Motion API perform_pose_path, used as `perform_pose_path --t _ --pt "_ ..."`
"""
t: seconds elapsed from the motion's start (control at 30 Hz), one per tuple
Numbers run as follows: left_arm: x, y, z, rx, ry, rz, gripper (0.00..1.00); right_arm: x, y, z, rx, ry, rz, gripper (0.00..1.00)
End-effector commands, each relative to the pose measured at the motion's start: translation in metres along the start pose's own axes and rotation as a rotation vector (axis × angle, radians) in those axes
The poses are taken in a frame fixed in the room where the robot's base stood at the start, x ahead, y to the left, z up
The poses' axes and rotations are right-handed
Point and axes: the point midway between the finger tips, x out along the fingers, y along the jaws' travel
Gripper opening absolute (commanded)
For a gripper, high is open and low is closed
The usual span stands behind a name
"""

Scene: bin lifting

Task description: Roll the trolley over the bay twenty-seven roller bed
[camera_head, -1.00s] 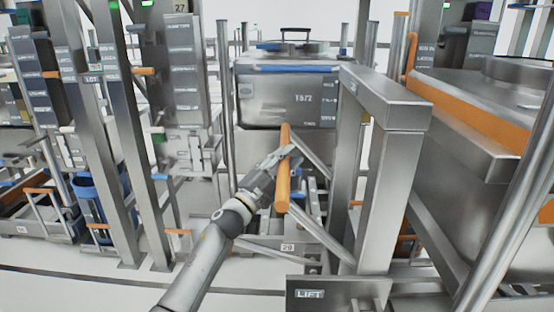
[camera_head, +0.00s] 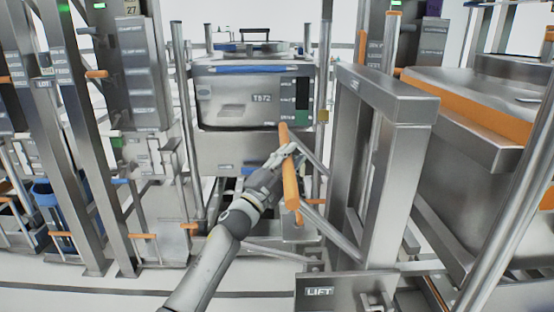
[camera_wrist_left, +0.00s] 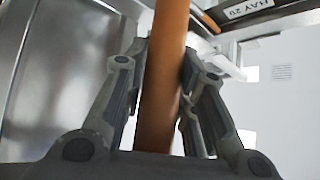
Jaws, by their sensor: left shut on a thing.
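The trolley's grey metal frame (camera_head: 385,108) stands right of centre in the head view, with a plate marked LIFT (camera_head: 320,291) low at the front. An orange handle bar (camera_head: 290,180) slants up in front of the frame. My left gripper (camera_head: 284,156) is shut around this bar. In the left wrist view the bar (camera_wrist_left: 163,85) runs between both fingers of the gripper (camera_wrist_left: 165,75). A sign reading 27 (camera_head: 130,6) is on a post at the upper left. I cannot clearly make out its roller bed. My right gripper is not in view.
A large bin with an orange edge (camera_head: 470,105) is close on the right. Metal posts (camera_head: 65,150) and bay fittings crowd the left. Pale floor (camera_head: 130,297) is open at the lower left.

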Motion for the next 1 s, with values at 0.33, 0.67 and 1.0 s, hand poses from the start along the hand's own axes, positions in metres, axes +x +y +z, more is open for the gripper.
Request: perform_pose_path --t 0.33,0.67,1.0 --pt "-0.001 0.012 0.001 -0.004 -0.006 0.013 0.0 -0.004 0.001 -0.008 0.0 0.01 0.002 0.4" --pt "-0.002 0.007 0.006 -0.006 -0.019 0.006 0.32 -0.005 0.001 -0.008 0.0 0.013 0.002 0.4" --pt "0.001 0.003 0.002 -0.003 -0.01 0.0 0.48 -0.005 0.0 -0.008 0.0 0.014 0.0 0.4"
